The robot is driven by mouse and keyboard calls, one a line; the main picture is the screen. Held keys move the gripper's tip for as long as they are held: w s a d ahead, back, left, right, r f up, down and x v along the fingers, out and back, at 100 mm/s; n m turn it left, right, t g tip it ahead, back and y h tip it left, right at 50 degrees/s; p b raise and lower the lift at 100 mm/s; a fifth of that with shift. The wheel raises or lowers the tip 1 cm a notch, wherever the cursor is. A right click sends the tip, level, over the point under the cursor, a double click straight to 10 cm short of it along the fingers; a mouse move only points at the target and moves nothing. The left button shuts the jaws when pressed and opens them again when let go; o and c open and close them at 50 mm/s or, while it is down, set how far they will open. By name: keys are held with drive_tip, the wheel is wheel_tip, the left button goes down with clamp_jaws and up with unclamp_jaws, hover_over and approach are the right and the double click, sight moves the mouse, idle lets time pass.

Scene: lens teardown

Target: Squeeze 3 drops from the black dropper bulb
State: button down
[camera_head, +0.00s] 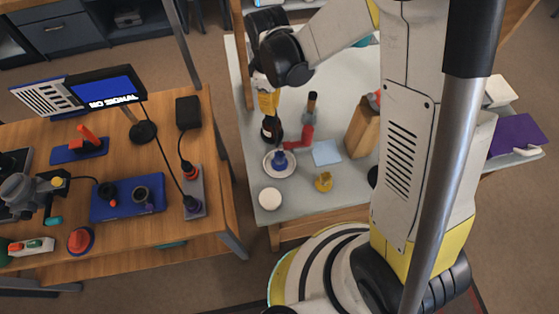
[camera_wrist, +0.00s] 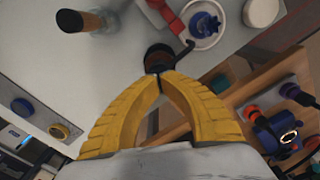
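A dark bottle-like object (camera_head: 271,131), likely carrying the black dropper bulb, stands on the pale table in the head view. In the wrist view its dark round top (camera_wrist: 160,56) lies just beyond my fingertips. My gripper (camera_head: 268,114) points down over it. The yellow fingers, also in the wrist view (camera_wrist: 158,75), nearly meet with a small black part between their tips, which looks like the bulb. The fingers hide most of the bulb, and no drop shows. A white dish (camera_head: 269,171) holding a blue object (camera_head: 280,159) stands just in front of it.
A bottle with a brown top (camera_head: 311,102) and a red part (camera_head: 307,134) are to the right. A blue cloth (camera_head: 326,153), yellow piece (camera_head: 323,182), white round lid (camera_head: 270,198) and wooden block (camera_head: 362,128) share the table. A wooden bench (camera_head: 60,190) stands left.

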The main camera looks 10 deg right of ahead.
drive_tip(key=shift+f, duration=0.35)
drive_tip(key=shift+r, duration=0.1)
drive_tip(key=shift+r+p, duration=1.4)
drive_tip(key=shift+r, duration=0.8)
drive_tip(key=shift+f, duration=0.2)
